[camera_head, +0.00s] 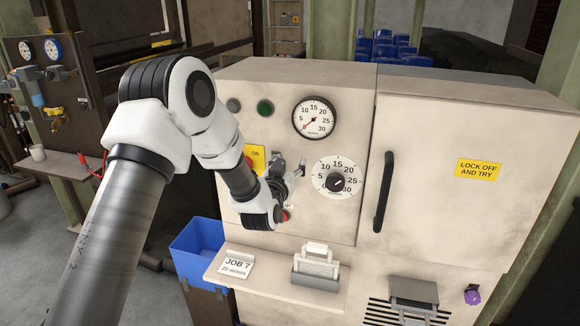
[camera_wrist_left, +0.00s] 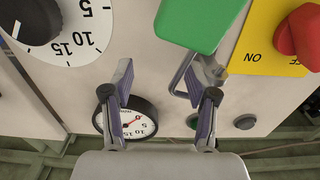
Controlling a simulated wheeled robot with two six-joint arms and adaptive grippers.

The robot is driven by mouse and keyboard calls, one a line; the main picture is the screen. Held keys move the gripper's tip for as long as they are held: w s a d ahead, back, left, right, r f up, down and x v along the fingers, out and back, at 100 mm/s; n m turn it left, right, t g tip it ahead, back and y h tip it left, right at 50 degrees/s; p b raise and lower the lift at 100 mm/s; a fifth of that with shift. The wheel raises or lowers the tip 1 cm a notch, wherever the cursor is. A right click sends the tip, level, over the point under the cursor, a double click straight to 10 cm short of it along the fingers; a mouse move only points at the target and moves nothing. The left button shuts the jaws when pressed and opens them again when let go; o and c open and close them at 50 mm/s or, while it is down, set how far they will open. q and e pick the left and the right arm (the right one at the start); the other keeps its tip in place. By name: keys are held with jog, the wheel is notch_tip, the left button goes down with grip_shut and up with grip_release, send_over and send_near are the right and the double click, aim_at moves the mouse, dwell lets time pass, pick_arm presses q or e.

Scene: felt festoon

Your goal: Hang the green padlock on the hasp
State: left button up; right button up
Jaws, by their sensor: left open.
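The green padlock (camera_wrist_left: 200,22) shows in the left wrist view, which looks upside down at the panel. Its grey shackle (camera_wrist_left: 180,76) reaches toward the metal hasp (camera_wrist_left: 212,72) beside the yellow switch plate. The shackle and hasp meet or overlap; I cannot tell whether the shackle is through it. My left gripper (camera_wrist_left: 162,92) is open, its fingers apart, with the right-hand finger in the picture close to the shackle and hasp. In the head view my left gripper (camera_head: 292,172) is in front of the panel, and the padlock is hidden. My right gripper is out of view.
The yellow ON plate (camera_head: 259,156) has a red knob (camera_wrist_left: 300,30). A dial (camera_head: 337,177) and gauge (camera_head: 314,118) are close by. Below, a shelf (camera_head: 260,283) holds a JOB 7 card (camera_head: 237,264). A blue bin (camera_head: 198,240) stands left; the cabinet handle (camera_head: 384,192) sticks out right.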

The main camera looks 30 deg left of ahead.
pick_arm(q)
jog(key=f, duration=0.1)
jog(key=s+f, duration=0.1)
jog(key=shift+f+g, duration=0.3)
jog(key=r+v, duration=0.2)
jog(key=v, duration=0.9)
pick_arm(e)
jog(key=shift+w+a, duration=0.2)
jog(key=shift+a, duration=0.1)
pick_arm(q)
jog(key=shift+d, duration=0.15)
